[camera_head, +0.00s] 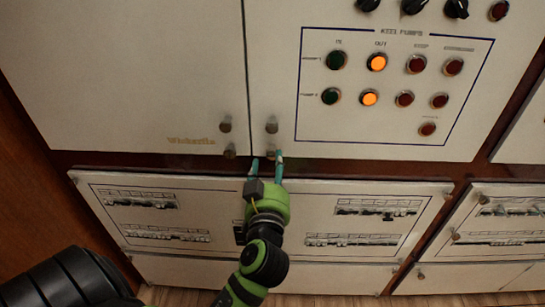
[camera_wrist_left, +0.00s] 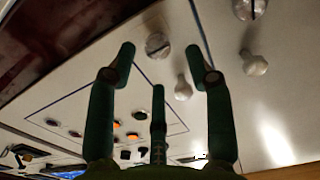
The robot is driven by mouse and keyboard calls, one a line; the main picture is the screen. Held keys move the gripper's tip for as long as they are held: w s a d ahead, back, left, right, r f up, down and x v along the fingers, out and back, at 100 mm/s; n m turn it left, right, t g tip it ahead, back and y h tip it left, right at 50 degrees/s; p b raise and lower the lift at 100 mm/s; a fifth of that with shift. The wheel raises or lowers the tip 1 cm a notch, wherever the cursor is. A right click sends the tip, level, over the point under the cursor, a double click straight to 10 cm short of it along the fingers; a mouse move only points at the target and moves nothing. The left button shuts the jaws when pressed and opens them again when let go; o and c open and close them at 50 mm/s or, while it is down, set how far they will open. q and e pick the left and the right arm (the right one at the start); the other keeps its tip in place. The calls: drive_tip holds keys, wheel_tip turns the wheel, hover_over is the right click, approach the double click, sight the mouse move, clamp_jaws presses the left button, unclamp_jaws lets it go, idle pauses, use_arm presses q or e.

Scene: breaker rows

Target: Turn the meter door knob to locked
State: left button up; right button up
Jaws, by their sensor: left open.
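A small round slotted knob (camera_wrist_left: 157,45) sits at the lower left corner of the lamp door (camera_head: 400,148), close to the door seam. In the left wrist view its slot runs slantwise. In the head view this knob (camera_head: 272,155) shows just above the fingertips. My left gripper (camera_head: 267,161) is open, its teal fingers on either side of the knob. The left wrist view also shows this gripper (camera_wrist_left: 160,50) with the knob between its tips; contact cannot be told. No label names the meter door. My right gripper is not in view.
A rounded knob (camera_head: 271,125) stands just above the slotted one. A similar pair, a rounded knob (camera_head: 225,124) and a lower knob (camera_head: 230,152), is on the plain white door (camera_head: 130,60) across the seam. A breaker panel (camera_head: 270,215) lies below, behind my arm.

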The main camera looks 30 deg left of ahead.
sight(272, 155)
use_arm(q)
drive_tip(key=x, duration=0.3)
drive_tip(key=shift+r+p, duration=0.15)
drive_tip(key=shift+p, duration=0.2)
drive_tip(key=shift+w+a, duration=0.25)
drive_tip(key=shift+w, duration=0.3)
